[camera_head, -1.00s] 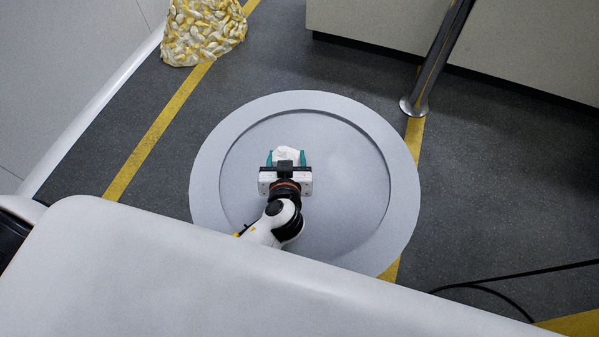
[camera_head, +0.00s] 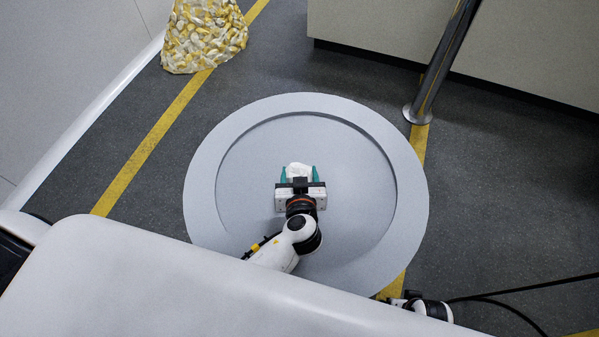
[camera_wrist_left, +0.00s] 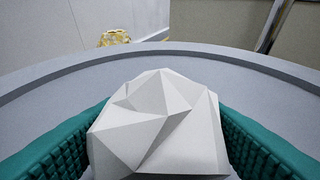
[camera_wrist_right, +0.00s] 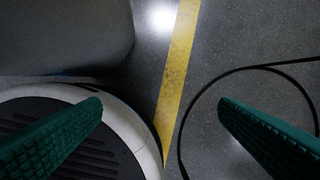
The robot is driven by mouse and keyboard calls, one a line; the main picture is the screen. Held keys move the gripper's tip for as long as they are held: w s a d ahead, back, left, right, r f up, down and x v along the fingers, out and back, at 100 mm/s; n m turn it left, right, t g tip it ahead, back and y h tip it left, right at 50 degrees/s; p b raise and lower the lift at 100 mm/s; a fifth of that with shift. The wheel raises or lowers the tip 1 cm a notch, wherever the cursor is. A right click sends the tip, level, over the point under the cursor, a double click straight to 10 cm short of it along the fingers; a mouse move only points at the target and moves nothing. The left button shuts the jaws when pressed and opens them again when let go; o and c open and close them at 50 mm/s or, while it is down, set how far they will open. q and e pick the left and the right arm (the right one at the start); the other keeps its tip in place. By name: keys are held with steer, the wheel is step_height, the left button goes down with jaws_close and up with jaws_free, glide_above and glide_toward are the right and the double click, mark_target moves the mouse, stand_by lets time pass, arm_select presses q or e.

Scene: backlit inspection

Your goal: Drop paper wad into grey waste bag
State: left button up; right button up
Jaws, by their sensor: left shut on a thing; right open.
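The paper wad (camera_head: 299,169) is white and crumpled with sharp facets. My left gripper (camera_head: 299,174) is shut on it, over the round grey surface. In the left wrist view the wad (camera_wrist_left: 160,120) sits between the two green ridged fingers. My right gripper (camera_wrist_right: 160,115) is open and empty, with dark floor seen between its fingers. In the head view only part of my right arm shows at the lower edge. I see no clearly grey bag. A bag-like shape patterned in yellow and white (camera_head: 203,38) stands on the floor at the upper left.
The round grey table (camera_head: 205,180) has a raised rim and is bare apart from my left arm over it. A metal pole (camera_head: 440,65) stands at the upper right. A pale cabinet (camera_head: 530,50) is behind it. Black cable (camera_wrist_right: 190,110) lies on the floor at right.

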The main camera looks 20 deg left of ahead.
arm_select(q)
steer(key=shift+f+b, duration=0.55)
steer(key=shift+f, duration=0.5)
arm_select(e)
steer(key=shift+w+r, duration=0.25)
steer(key=shift+r, duration=1)
steer(key=shift+w+r, duration=0.2)
steer(key=shift+r, duration=1)
arm_select(q)
steer(key=o, duration=1)
steer(key=shift+s, duration=0.1)
steer(key=v, duration=1.2)
arm_select(e)
steer(key=shift+s+x, duration=0.2)
steer(key=shift+x, duration=0.75)
steer(key=shift+s, duration=0.15)
arm_select(q)
steer(key=shift+f, duration=0.1)
arm_select(e)
steer(key=shift+s, duration=0.1)
